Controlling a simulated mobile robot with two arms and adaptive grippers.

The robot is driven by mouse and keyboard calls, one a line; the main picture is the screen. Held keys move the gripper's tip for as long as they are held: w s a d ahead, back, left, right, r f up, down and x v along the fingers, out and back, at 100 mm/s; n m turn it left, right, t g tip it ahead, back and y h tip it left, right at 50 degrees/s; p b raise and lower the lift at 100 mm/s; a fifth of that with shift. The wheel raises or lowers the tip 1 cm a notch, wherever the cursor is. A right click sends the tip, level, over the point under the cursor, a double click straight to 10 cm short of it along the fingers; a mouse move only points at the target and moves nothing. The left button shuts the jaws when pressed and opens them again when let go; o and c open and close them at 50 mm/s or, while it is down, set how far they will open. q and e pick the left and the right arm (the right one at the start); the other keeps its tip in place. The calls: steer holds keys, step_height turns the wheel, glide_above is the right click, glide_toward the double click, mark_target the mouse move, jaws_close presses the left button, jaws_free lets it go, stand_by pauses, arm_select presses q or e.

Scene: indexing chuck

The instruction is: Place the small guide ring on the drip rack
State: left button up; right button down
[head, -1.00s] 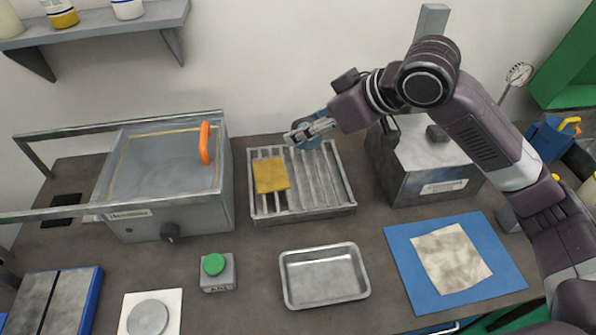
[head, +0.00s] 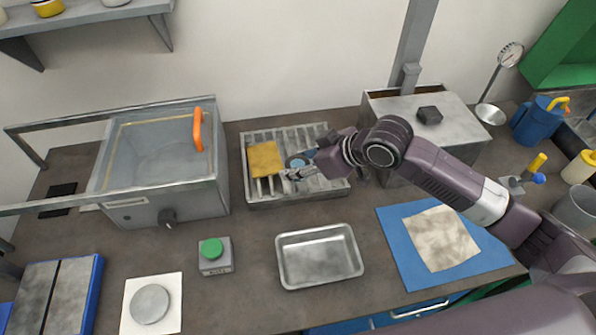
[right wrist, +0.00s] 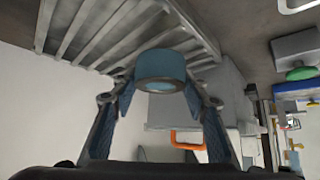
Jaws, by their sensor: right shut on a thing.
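The small guide ring is a short blue-teal ring (head: 297,162), held in my right gripper (head: 290,174). In the right wrist view the ring (right wrist: 162,66) sits between the two fingertips, which are shut on it. The drip rack (head: 318,142) is a grey slatted tray against the wall. In the head view the ring shows over the rack's middle, just right of a yellow pad. In the right wrist view the rack's slats (right wrist: 100,35) show beyond the ring. I cannot tell whether the ring touches the slats. My left gripper is not in view.
A yellow pad (head: 265,159) lies on the rack's left part. A grey tank (head: 165,205) with an orange handle stands left of it; a metal box (head: 455,130) stands right. A steel tray (head: 340,277) and green-button box (head: 215,260) are in front.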

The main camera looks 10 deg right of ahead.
steer(key=shift+f, duration=1.7)
steer(key=c, duration=1.1)
jaws_free()
steer(key=shift+s+f, duration=0.1)
steer(key=shift+f, duration=0.1)
steer(key=shift+c, duration=0.2)
steer(key=shift+r, duration=0.2)
steer(key=b+v, duration=0.1)
steer(key=v, duration=1.1)
